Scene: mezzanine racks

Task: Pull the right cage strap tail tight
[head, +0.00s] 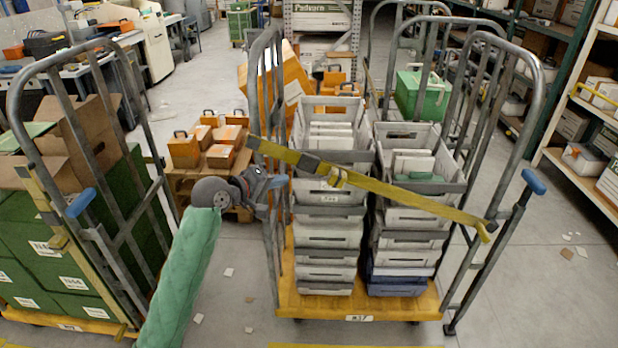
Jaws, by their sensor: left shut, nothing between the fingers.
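The right cage (530,110) is a grey tubular roll cage on a yellow base, holding two stacks of grey crates (330,232). A yellow strap (410,195) runs slantwise across its front, from the left post down to the right post. A dark buckle (308,163) sits on the strap near its left end. A short loose piece that looks like the tail (338,178) is just right of the buckle. My left gripper (277,184) is shut and empty by the cage's left post, below and left of the buckle, apart from the tail. My right gripper is out of view.
A left cage (130,215) with green boxes (100,260) and its own yellow strap stands at the left. Orange cases (205,150) sit on a low pallet behind my left arm. Shelves (590,120) line the right. The floor right of the right cage is mostly clear.

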